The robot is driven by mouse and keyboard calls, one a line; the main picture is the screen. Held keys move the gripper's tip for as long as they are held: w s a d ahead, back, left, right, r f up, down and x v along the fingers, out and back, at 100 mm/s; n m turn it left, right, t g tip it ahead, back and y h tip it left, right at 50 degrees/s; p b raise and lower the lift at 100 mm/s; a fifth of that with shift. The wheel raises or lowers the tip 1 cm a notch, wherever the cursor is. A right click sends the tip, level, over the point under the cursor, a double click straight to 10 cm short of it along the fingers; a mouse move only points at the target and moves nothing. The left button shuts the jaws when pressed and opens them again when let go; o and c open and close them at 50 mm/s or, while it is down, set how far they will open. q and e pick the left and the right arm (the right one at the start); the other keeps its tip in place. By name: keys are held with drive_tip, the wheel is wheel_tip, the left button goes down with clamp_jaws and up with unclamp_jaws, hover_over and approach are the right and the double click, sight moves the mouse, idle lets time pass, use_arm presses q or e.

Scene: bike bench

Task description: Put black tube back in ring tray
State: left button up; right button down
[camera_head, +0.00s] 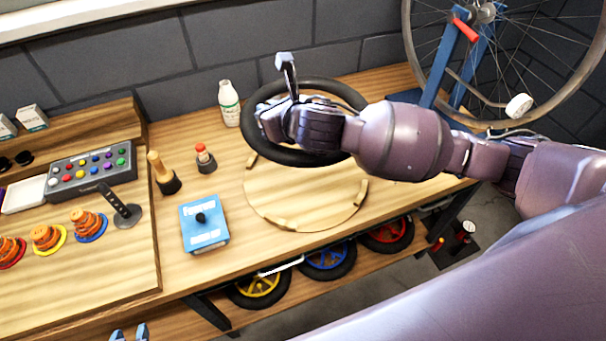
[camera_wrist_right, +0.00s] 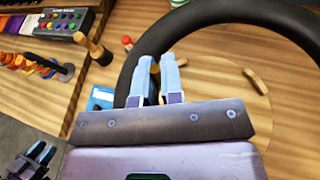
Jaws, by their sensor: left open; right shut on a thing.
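The black tube (camera_head: 253,118) is a thick dark ring held over the back part of the round pale wooden ring tray (camera_head: 275,197). It arches across the right wrist view (camera_wrist_right: 185,25). My left gripper (camera_head: 130,333) is open and empty at the bottom edge of the head view.
A white bottle (camera_head: 229,103) stands close left of the tube. A blue box (camera_head: 204,226), a red-topped container (camera_head: 205,158) and a wooden-handled tool (camera_head: 161,172) stand left of the tray. Small wheels (camera_head: 328,259) sit on the lower shelf. A large wheel (camera_head: 408,45) stands at back right.

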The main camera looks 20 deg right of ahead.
wheel_tip(320, 180, down, 20)
drive_tip(key=shift+r+b, duration=0.1)
drive_tip(key=shift+b, duration=0.7)
drive_tip(key=c, duration=1.7)
unclamp_jaws()
drive_tip(key=o, duration=0.4)
drive_tip(key=shift+o, duration=0.2)
drive_tip(key=v, duration=1.2)
drive_tip(key=shift+p, duration=0.3)
